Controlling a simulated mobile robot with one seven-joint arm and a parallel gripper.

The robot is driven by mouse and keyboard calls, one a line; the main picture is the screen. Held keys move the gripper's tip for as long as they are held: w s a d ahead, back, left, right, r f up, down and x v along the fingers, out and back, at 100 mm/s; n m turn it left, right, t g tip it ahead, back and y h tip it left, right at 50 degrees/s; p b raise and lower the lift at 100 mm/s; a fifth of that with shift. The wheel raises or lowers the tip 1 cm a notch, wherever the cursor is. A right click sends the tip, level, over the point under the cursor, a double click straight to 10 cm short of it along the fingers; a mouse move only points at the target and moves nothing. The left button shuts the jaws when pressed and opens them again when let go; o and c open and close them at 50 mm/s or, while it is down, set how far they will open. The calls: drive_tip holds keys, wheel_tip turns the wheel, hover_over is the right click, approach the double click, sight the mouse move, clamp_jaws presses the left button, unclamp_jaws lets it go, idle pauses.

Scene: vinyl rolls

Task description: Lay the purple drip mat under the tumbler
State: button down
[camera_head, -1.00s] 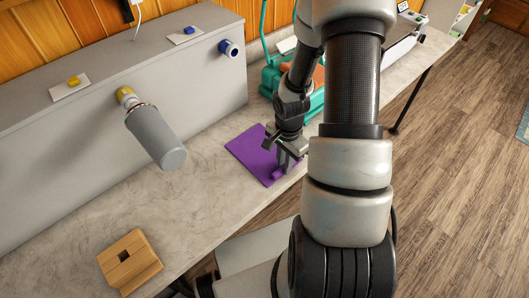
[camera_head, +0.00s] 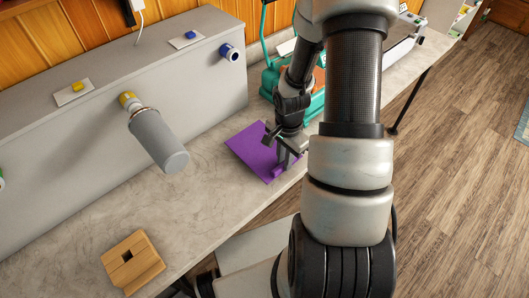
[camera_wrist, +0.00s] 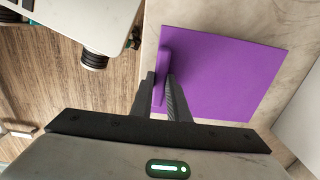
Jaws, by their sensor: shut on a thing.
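The purple drip mat (camera_head: 252,150) is at the counter's front edge, with a raised rib along its near side. It also shows in the wrist view (camera_wrist: 225,75), looking flat. My gripper (camera_head: 282,168) is shut on the rib; in the wrist view the fingers (camera_wrist: 160,85) stand on either side of it. Whether the mat is just clear of the counter is hard to tell. A grey cylinder (camera_head: 158,142), apparently the tumbler, is held tilted out from a yellow-collared peg (camera_head: 130,101) on the grey box, left of the mat. No mat is beneath it.
A wooden block with a square hole (camera_head: 145,268) sits front left on the counter. The counter (camera_head: 190,200) between it and the mat is clear. A blue-ringed peg (camera_head: 229,52) juts from the grey box (camera_head: 60,170). A teal machine (camera_head: 268,82) stands behind my arm.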

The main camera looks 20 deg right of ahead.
drive_tip(key=shift+r+p, duration=1.35)
drive_tip(key=shift+r, duration=0.75)
